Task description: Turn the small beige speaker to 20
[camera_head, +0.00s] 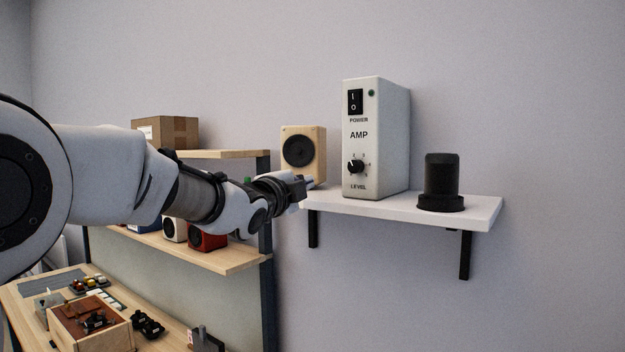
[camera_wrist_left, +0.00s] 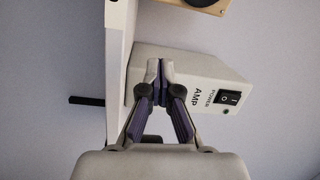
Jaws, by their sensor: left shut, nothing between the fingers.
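The small beige speaker (camera_head: 318,152) stands at the left end of the white wall shelf, with a round black cone on its front. Its lower front is partly hidden by my left gripper, and I see no dial or number on it. In the left wrist view only a part of the speaker (camera_wrist_left: 215,12) shows at the top edge. My left gripper (camera_head: 304,187) is in front of the speaker's lower part; contact cannot be told. Its fingers (camera_wrist_left: 162,70) are shut with nothing between them. My right gripper is not in view.
The white amp (camera_head: 390,140) with a POWER switch and LEVEL knob (camera_head: 355,166) stands right of the speaker. A black cylinder (camera_head: 441,182) stands on the right of the white shelf (camera_head: 480,210). A wooden shelf unit with a cardboard box (camera_head: 166,131) and a red speaker (camera_head: 208,238) is left.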

